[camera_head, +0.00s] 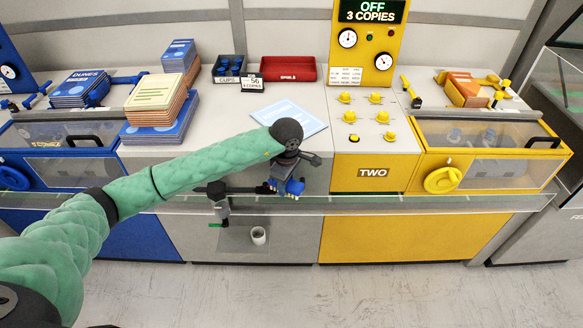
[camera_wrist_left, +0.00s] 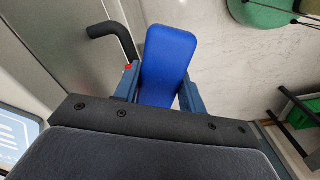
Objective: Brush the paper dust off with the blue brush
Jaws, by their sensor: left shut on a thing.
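My left gripper (camera_head: 288,187) hangs in front of the grey middle counter, just above its front rail. It is shut on a blue thing, which looks like the blue brush (camera_wrist_left: 168,55); its smooth blue face shows between the fingers in the left wrist view (camera_wrist_left: 158,95). In the head view the brush is small and partly covered by the gripper, and I cannot make out bristles. I cannot make out paper dust on any surface. My right gripper is not in view.
A pale sheet (camera_head: 292,116) lies on the counter behind my left wrist. Paper stacks (camera_head: 157,93) stand to the left, a red tray (camera_head: 288,69) at the back. The yellow machine (camera_head: 372,150) with knobs stands right.

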